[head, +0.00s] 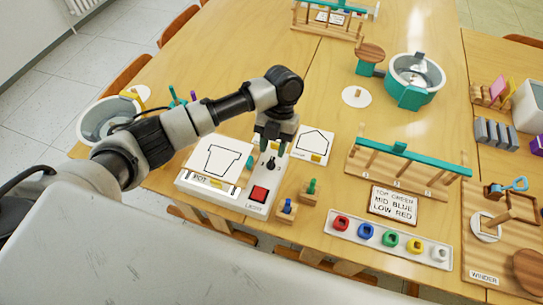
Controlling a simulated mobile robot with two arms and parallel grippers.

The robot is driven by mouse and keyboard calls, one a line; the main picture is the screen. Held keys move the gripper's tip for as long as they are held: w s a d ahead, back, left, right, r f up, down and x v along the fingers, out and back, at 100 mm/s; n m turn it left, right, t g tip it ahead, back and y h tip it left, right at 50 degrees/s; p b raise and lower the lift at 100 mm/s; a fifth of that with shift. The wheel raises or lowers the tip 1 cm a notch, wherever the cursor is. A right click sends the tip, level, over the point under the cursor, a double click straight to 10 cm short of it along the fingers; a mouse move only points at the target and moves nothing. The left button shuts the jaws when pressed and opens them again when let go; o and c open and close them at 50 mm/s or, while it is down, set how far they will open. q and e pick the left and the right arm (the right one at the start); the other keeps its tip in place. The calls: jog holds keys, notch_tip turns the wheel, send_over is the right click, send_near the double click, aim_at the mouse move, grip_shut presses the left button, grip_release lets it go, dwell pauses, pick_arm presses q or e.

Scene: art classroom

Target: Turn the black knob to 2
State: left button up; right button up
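A white control box (228,204) sits near the front edge of the wooden table. I cannot tell whether the fingertips touch the knob. The scale marks around the knob are too small to read, so its setting cannot be told. My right gripper is not in view.
A shape card (218,160) lies on the box's left part. Small wooden blocks with blue (287,208) and green (311,190) pegs stand right of the box. A white tray (385,240) of coloured rings and a peg rack (400,172) are farther right.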

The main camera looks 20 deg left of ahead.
pick_arm(q)
jog(key=v, duration=0.6)
jog(key=shift+r, duration=0.3)
